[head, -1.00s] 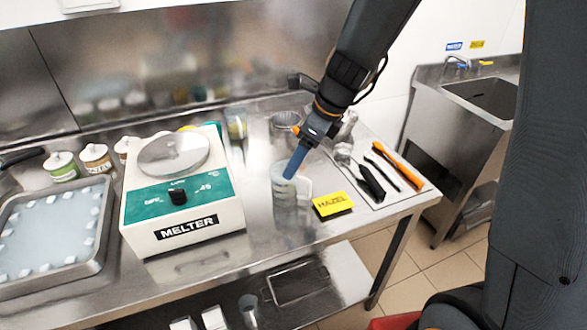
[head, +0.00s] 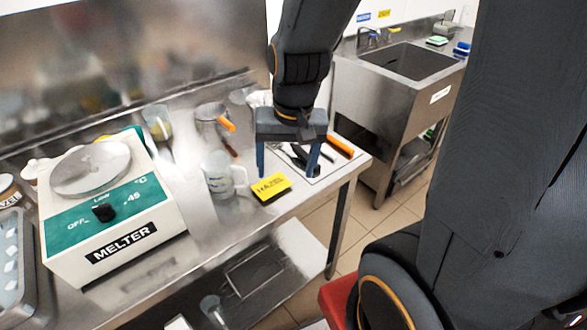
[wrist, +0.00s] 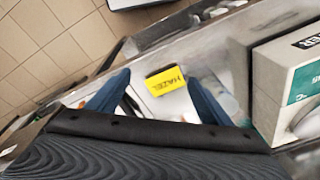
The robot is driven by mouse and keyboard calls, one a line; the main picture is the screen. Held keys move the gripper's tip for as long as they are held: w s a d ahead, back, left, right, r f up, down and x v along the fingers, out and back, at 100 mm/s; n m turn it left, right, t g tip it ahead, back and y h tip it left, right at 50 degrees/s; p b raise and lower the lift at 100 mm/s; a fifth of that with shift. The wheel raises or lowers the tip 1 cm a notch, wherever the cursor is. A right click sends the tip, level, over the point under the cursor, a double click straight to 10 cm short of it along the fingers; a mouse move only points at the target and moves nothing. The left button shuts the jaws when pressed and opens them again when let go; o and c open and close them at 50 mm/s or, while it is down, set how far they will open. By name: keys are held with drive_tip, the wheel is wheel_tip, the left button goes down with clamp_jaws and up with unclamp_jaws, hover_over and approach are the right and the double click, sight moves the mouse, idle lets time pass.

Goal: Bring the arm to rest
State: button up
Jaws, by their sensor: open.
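My gripper (head: 288,168) is open, with its two blue fingers apart and nothing between them. In the head view it hangs over the right end of the steel bench, above the tool mat and just right of the yellow HAZEL card (head: 271,187). The wrist view shows the card (wrist: 166,81) below, framed between the fingers (wrist: 157,100). A clear measuring jug (head: 222,180) stands upright on the bench, left of the card and apart from my gripper.
The white and green melter (head: 107,205) stands left on the bench. A metal jug (head: 212,118) stands behind the clear jug. Dark tools and an orange-handled one (head: 341,146) lie on the mat. A sink (head: 408,62) is at the right, beyond a floor gap.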

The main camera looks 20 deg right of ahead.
drive_tip(key=s+n, duration=0.1)
drive_tip(key=d+n, duration=0.1)
drive_tip(key=n, duration=0.1)
drive_tip(key=shift+s+d+f+n, duration=0.2)
drive_tip(key=shift+s+n, duration=0.1)
drive_tip(key=shift+s, duration=0.05)
wheel_tip(320, 180, down, 4)
drive_tip(key=b, duration=0.3)
